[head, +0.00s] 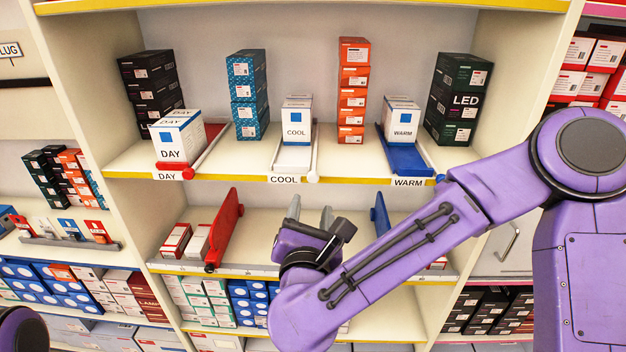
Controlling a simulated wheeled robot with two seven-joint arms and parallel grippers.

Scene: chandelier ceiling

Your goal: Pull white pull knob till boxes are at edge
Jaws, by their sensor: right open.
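The white pull knob (313,177) sits at the front end of a white pusher rail on the upper shelf, beside the COOL label (284,180). A white-and-blue COOL box (297,119) stands upright on the white tray (293,158), set back from the shelf's front edge. My left gripper is out of view.
A red tray with a DAY box (178,138) is to the left, and a blue tray with a WARM box (401,121) to the right. Stacked boxes stand between them. A red divider (226,228) and a blue divider (380,216) stand on the shelf below.

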